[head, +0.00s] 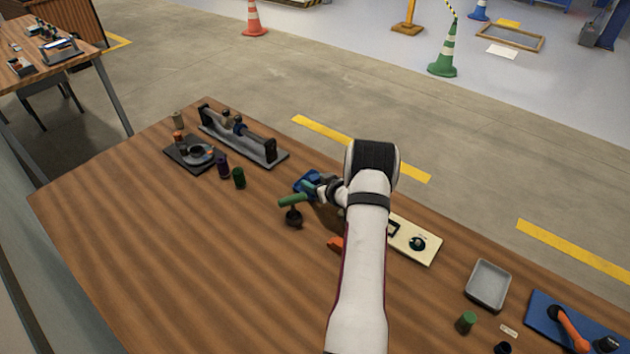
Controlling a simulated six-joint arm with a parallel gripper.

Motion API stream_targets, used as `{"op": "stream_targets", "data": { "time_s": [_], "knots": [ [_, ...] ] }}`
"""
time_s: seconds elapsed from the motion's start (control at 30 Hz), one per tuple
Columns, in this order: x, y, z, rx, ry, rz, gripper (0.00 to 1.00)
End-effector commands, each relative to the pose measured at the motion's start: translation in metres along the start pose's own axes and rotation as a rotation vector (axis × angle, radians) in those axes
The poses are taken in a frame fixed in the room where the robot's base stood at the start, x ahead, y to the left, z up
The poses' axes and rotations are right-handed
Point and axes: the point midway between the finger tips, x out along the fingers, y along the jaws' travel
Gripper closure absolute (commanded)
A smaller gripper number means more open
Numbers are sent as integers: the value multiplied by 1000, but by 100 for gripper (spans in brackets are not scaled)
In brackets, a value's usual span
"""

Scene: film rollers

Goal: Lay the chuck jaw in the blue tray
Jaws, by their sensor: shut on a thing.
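My gripper (318,191) is at the far side of the wooden table, reaching left from the end of my arm. It is shut on a small green piece, mostly hidden by the fingers; I cannot tell whether this is the chuck jaw. A small blue tray (304,178) lies right beside the fingertips, partly hidden by them. I cannot tell whether the held piece touches it. A green bar (291,201) above a dark round knob (293,218) stands just left of and nearer than my gripper.
An orange piece (335,243) is partly behind my arm. A cream panel (418,240), grey tray (488,285) and blue mat (540,309) lie right. A dark roller stand (240,140) and several small cylinders stand left. The table's near left is clear.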

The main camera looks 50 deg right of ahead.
Motion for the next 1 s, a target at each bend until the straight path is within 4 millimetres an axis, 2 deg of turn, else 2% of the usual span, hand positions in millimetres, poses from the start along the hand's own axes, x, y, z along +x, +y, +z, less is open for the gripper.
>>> {"op": "stream_targets", "data": {
  "time_s": [0.03,0.2,0.53,0.67,0.9,1.0],
  "knots": [
    [0,0,1,0,0,0,44],
    [0,0,1,0,0,0,16],
    [-3,0,-3,0,0,0,16],
    [-25,1,-3,2,0,2,16],
    [-87,1,-3,1,1,3,16],
    [-106,1,-2,1,0,3,16]
  ]
}}
